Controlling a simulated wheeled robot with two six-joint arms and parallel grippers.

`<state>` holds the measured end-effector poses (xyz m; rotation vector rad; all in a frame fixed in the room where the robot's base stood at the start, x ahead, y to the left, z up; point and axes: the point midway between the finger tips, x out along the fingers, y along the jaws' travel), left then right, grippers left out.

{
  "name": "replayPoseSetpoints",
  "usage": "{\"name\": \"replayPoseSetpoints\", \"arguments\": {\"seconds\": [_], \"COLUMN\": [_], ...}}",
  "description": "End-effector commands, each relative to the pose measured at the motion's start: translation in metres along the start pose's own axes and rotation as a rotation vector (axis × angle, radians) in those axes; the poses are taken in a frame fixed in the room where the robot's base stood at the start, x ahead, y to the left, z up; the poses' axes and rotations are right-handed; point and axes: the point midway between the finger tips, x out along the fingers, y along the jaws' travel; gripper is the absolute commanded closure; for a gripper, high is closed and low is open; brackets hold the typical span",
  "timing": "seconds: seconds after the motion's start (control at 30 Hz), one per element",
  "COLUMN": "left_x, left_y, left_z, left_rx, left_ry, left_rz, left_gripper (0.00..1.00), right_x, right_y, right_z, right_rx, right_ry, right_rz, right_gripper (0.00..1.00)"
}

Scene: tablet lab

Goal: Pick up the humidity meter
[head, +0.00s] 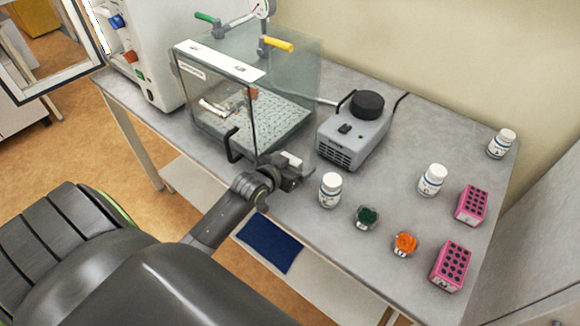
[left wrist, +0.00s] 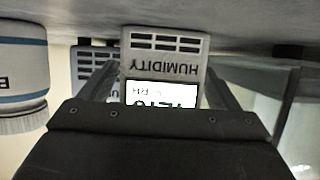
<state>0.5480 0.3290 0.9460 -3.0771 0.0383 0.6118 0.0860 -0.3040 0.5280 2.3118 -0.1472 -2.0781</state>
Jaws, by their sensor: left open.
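The humidity meter (left wrist: 165,65) is a small pale grey block with a dark-slotted vent, the word HUMIDITY and a lit display, seen upside down in the left wrist view. In the head view it is a small light block (head: 292,158) on the bench, partly hidden by my left gripper (head: 288,176). In the left wrist view the fingers of my left gripper (left wrist: 160,88) stand open on either side of the meter. The lower part of the display is hidden behind the gripper body. I cannot tell whether the fingers touch the meter. My right gripper is in neither view.
A glass chamber (head: 222,125) with a black handle stands behind the gripper. A grey pump (head: 345,140) is behind right. A white bottle (head: 330,190) stands close on the right. Farther right are a green-topped jar (head: 366,217), an orange-topped jar (head: 404,243) and pink racks (head: 452,265).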

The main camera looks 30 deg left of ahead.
Motion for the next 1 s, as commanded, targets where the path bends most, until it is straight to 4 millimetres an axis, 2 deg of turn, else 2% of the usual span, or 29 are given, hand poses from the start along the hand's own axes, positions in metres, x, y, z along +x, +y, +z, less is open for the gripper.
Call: {"name": "replayPoseSetpoints", "arguments": {"seconds": [0.17,0.53,0.83,1.0], "left_x": [0.0,0.0,-0.002,-0.01], "left_y": [0.0,0.0,0.0,0.0], "left_z": [0.0,0.0,-0.004,-0.025], "left_rx": [0.0,0.001,0.002,0.005], "left_ry": [0.0,-0.001,0.0,0.004], "left_rz": [0.0,0.0,0.0,0.0], "left_gripper": [0.16,0.65,0.65,0.66], "right_x": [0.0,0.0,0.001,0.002], "right_y": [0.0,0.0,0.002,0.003], "right_z": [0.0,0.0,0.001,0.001], "right_rx": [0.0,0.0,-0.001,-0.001], "right_ry": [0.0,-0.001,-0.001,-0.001], "right_rz": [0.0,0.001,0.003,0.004], "right_gripper": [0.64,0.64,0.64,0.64]}}
